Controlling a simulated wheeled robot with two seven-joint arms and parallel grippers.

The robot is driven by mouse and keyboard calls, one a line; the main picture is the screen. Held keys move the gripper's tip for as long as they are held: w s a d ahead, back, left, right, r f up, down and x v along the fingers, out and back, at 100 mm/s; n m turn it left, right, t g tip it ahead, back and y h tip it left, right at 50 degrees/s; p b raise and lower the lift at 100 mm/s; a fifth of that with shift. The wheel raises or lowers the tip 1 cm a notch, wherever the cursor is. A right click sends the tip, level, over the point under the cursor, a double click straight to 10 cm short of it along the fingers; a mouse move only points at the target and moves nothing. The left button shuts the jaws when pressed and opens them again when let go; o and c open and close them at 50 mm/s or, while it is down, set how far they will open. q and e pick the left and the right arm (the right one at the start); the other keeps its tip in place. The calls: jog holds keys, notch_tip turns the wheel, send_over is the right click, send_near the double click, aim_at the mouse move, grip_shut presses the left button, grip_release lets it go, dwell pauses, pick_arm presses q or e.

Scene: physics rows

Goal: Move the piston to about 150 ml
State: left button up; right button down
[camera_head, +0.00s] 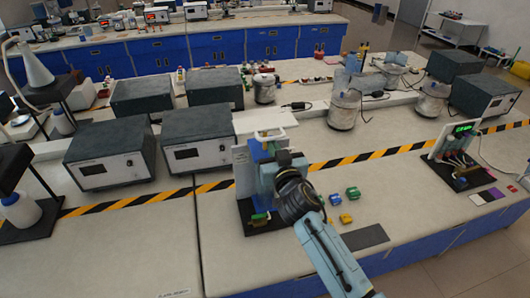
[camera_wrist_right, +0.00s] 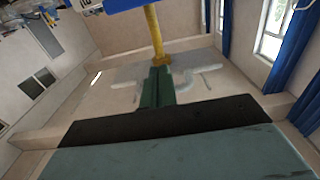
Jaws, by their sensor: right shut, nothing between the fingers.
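The piston apparatus stands on a black base (camera_head: 270,222) near the front edge of the bench, with a white upright panel (camera_head: 242,172) and a blue part (camera_head: 260,152) near its top. My right gripper (camera_head: 268,178) is at the front of this apparatus and covers much of it. It is shut and empty; I cannot tell whether it touches the apparatus. In the right wrist view a yellow rod (camera_wrist_right: 155,35) and a green part (camera_wrist_right: 155,88) show beyond the dark finger edge (camera_wrist_right: 165,120). The piston and any scale marks cannot be made out. My left gripper is out of view.
Green, blue and yellow small blocks (camera_head: 335,200) lie right of the apparatus, near a dark flat pad (camera_head: 364,237). Grey instrument boxes (camera_head: 200,148) stand to the left. A circuit panel (camera_head: 460,150) stands at the right. Bench room between the pad and that panel is clear.

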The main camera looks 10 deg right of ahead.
jog(key=s+p, duration=0.1)
jog(key=s, duration=0.8)
jog(key=shift+d+f+p, duration=0.15)
jog(key=shift+f+p, duration=0.15)
jog(key=shift+f, duration=0.1)
